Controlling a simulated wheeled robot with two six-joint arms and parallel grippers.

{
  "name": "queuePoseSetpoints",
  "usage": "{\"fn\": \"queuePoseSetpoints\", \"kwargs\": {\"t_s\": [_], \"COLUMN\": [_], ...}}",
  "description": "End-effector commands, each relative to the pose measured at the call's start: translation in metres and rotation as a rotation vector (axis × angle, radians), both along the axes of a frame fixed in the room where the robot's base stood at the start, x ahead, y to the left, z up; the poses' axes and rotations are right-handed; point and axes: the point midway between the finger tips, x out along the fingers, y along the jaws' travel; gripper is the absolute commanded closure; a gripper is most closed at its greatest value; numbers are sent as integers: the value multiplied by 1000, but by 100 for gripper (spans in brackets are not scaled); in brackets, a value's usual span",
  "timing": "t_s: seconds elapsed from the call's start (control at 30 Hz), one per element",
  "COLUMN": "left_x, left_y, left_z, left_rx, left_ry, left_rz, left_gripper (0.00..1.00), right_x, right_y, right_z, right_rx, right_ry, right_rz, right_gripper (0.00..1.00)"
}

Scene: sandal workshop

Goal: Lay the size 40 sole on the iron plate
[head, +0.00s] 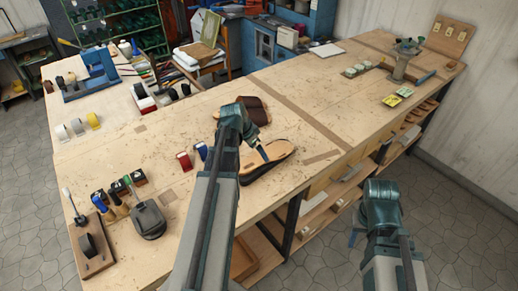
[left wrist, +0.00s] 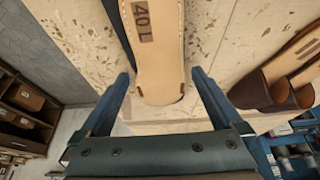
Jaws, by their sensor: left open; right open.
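The tan sole (head: 268,158) with a dark edge lies on the workbench near its front edge. In the left wrist view the sole (left wrist: 160,60) bears a stamp reading 40 L, upside down. My left gripper (head: 262,152) is over the sole in the head view. In the left wrist view its open fingers (left wrist: 160,78) stand on either side of the sole's end, with visible gaps. My right gripper (head: 355,237) hangs beyond the bench's front edge, empty and partly hidden by its wrist. I cannot surely identify the iron plate; a dark grey, flat-footed block (head: 148,219) stands at the front left.
Brown sandal pieces (head: 257,109) lie just behind the sole. A metal stand (head: 403,62) and yellow pads (head: 397,97) are at the far right. The bench middle right is largely clear.

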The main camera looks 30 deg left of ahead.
Motion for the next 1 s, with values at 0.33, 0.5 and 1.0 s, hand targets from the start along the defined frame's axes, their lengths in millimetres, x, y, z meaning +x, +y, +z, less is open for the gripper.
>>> {"fn": "queuePoseSetpoints", "kwargs": {"t_s": [0.33, 0.5, 1.0], "left_x": [-21, -29, -31], "left_y": [8, 12, 5], "left_z": [61, 78, 81], "left_rx": [1, 1, -2], "left_ry": [0, 0, 8], "left_rz": [1, 0, -4], "left_gripper": [0, 0, 0], "right_x": [0, 0, 0], "right_y": [0, 0, 0], "right_z": [60, 78, 81], "right_rx": [2, 3, 2], "right_ry": [0, 0, -1], "right_rz": [-8, -13, -15], "right_gripper": [50, 50, 50]}}
